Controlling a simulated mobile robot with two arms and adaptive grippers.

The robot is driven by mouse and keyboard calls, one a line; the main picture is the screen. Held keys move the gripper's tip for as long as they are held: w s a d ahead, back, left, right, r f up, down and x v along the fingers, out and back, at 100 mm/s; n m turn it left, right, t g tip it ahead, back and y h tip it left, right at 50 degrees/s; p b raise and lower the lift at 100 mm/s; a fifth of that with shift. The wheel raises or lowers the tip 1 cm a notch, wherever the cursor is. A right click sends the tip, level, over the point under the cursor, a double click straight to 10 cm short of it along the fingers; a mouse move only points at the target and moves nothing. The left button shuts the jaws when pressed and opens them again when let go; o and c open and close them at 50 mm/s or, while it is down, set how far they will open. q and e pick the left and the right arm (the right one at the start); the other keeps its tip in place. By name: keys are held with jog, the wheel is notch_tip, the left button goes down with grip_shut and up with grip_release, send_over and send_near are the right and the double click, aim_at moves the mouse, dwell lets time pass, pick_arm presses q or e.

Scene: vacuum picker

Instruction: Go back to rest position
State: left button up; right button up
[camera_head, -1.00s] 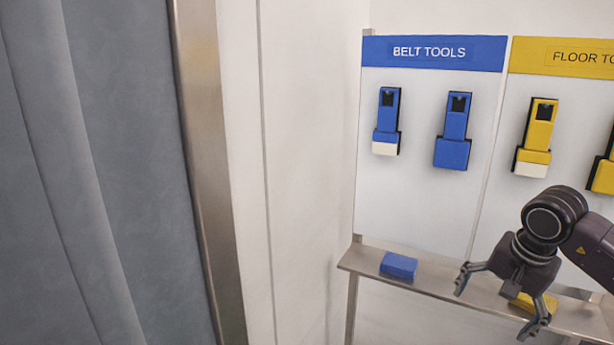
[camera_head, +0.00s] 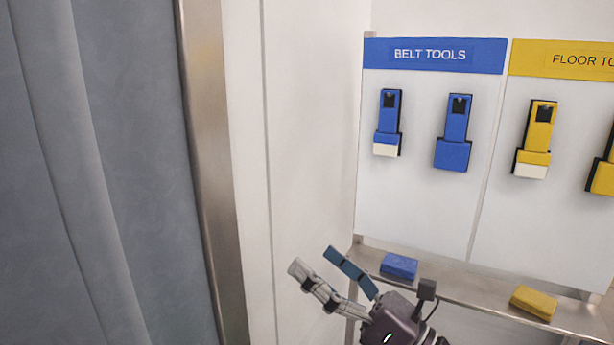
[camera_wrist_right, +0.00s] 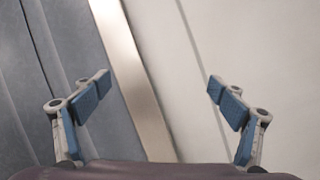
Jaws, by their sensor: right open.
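My right gripper (camera_head: 335,275) is low in the middle of the head view, in front of the white wall and left of the shelf. Its fingers point up and to the left. In the right wrist view its two blue-padded fingers (camera_wrist_right: 160,90) stand wide apart with nothing between them. The wall and a metal strip show behind them. My left gripper is in neither view.
A metal shelf (camera_head: 461,290) holds a blue block (camera_head: 399,266) and a yellow block (camera_head: 535,302). Above it, blue tools (camera_head: 453,140) and yellow tools (camera_head: 536,135) hang on a white board (camera_head: 420,205). A grey-blue curtain-like surface (camera_head: 110,170) and a metal post (camera_head: 212,150) stand at left.

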jog(key=w+d+f+m+t+h, duration=0.1)
jog(key=d+f+m+t+h, duration=0.1)
jog(key=d+f+m+h, duration=0.9)
jog(key=w+d+f+m+t+h, duration=0.15)
jog(key=d+f+m+h, duration=0.35)
jog(key=m, duration=1.1)
jog(key=s+d+f+m+g+h, duration=0.35)
jog(key=s+f+m, duration=0.3)
jog(key=f, duration=0.35)
jog(key=s+a+f+m+g+y, duration=0.1)
jog(key=s+f+m+g, duration=0.2)
jog(key=s+f+g, duration=0.55)
jog(key=s+f+m+g+y, duration=0.1)
jog(key=s+f+m, duration=0.35)
jog(key=s, duration=0.95)
notch_tip(320, 180, down, 28)
jog(key=s+n+g, duration=0.2)
jog(key=s+d+f, duration=0.3)
jog(key=s+f, duration=1.3)
jog(key=s, duration=0.1)
jog(key=shift+g, duration=0.45)
